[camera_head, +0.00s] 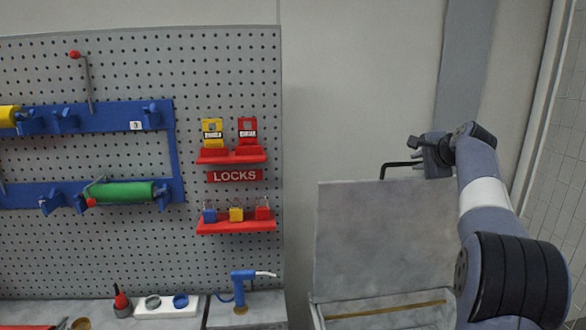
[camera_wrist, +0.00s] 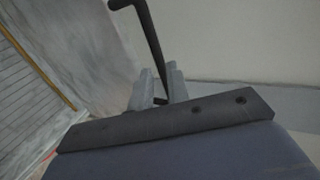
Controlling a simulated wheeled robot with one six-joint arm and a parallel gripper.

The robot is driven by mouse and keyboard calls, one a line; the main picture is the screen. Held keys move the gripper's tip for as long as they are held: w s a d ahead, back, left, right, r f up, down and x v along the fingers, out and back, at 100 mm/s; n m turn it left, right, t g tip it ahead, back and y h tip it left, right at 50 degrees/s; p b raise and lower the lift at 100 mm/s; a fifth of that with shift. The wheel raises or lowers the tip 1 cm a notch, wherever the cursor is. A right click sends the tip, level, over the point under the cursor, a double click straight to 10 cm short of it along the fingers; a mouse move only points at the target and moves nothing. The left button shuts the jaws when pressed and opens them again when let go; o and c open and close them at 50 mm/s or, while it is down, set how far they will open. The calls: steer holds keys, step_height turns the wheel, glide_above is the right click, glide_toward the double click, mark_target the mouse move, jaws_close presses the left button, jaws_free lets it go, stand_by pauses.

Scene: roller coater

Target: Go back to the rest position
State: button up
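My gripper (camera_head: 418,152) is at the upper right in the head view, beside the black bent handle (camera_head: 400,164) above the top edge of a raised grey lid (camera_head: 370,235). In the wrist view, the two grey fingers of my gripper (camera_wrist: 160,78) stand a little apart. The black handle (camera_wrist: 146,30) runs down to them and shows in the gap between them. I cannot tell whether the fingers press on it or are clear of it.
The lid rises from a grey box (camera_head: 385,312) at the lower right. A pegboard (camera_head: 235,80) on the left carries a blue roller rack (camera_head: 100,115) and red lock shelves (camera_head: 235,225). A blue tool (camera_head: 242,285) stands below. The plain wall between pegboard and lid is clear.

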mark_target(411, 163)
steer(key=p+x, duration=0.1)
steer(key=x, duration=0.4)
steer(key=shift+w+f, duration=0.1)
stand_by(0.3)
